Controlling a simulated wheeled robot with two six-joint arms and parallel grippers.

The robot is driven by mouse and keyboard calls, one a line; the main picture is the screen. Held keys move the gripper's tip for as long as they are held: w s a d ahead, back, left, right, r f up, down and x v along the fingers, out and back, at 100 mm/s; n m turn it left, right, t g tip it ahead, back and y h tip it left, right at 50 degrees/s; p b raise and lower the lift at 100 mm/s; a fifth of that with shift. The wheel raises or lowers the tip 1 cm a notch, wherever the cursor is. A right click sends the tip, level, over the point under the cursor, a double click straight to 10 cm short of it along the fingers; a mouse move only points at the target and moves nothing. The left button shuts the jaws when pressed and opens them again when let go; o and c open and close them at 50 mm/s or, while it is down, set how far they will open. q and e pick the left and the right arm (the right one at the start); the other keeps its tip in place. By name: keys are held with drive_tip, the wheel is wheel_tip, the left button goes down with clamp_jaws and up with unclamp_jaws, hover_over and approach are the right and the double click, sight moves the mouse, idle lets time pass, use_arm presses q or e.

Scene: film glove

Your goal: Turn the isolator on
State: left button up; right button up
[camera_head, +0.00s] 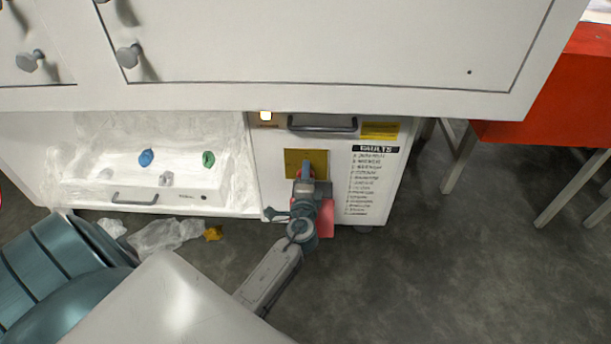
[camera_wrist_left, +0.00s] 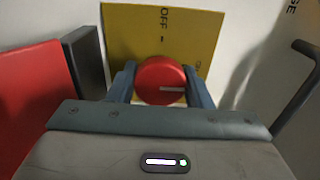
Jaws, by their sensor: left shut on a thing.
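The isolator is a yellow plate (camera_head: 318,156) with a red knob (camera_wrist_left: 161,81), on the front of a white cabinet. In the left wrist view the plate (camera_wrist_left: 140,38) carries the word OFF at its top and a partly hidden small mark on its right side. A white line on the knob lies level, running towards the right in that view. My left gripper (camera_wrist_left: 161,88) is shut on the knob, one finger on each side. In the head view my left gripper (camera_head: 306,181) covers most of the knob. My right gripper is not in view.
A small lamp (camera_head: 266,115) glows above the plate, left of a dark handle (camera_head: 322,124). A white hood with blue and green knobs stands left. Crumpled film (camera_head: 165,235) lies on the floor.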

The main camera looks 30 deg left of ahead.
use_arm(q)
drive_tip(key=o, duration=1)
drive_tip(key=v, duration=1)
drive_tip(key=shift+s+d, duration=0.2)
drive_tip(key=shift+s, duration=0.15)
